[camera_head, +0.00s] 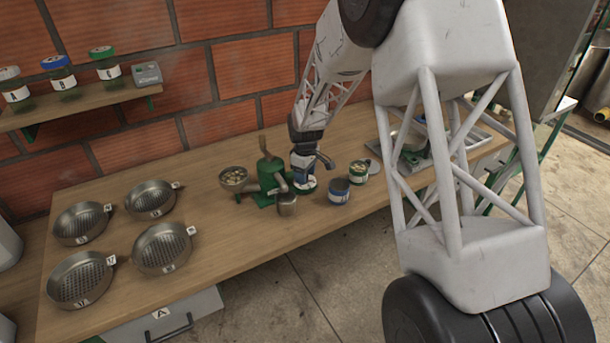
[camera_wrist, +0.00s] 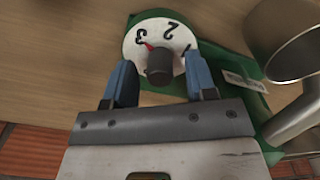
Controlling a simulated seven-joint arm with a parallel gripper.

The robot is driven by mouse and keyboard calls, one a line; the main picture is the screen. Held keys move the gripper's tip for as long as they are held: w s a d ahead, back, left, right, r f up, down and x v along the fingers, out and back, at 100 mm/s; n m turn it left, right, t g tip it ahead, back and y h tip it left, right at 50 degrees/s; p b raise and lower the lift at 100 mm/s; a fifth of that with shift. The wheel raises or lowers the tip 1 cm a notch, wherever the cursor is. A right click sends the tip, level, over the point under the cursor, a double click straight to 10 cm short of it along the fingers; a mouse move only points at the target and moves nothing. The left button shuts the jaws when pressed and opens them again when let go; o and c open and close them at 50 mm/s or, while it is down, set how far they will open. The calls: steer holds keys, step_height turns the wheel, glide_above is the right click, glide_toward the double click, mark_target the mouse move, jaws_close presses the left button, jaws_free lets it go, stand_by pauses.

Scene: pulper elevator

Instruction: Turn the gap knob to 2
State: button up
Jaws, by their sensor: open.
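The gap knob (camera_wrist: 159,68) is a dark round knob on a white dial (camera_wrist: 133,47) with the numbers 1, 2 and 3. Its red pointer shows close to the 3. The dial sits on a green base that belongs to the small pulper (camera_head: 268,178) on the bench. My gripper (camera_wrist: 160,62) is open, with one blue finger on each side of the knob. Small gaps seem to show between fingers and knob; contact cannot be told. In the head view my gripper (camera_head: 303,175) is low over the bench, just right of the pulper, and hides most of the dial.
A metal cup (camera_head: 287,204) stands at the pulper's front; a metal spout (camera_wrist: 292,118) is close on the right in the wrist view. Several sieve pans (camera_head: 163,248) fill the bench's left.

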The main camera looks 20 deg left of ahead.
steer(key=shift+f, duration=0.3)
steer(key=c, duration=0.9)
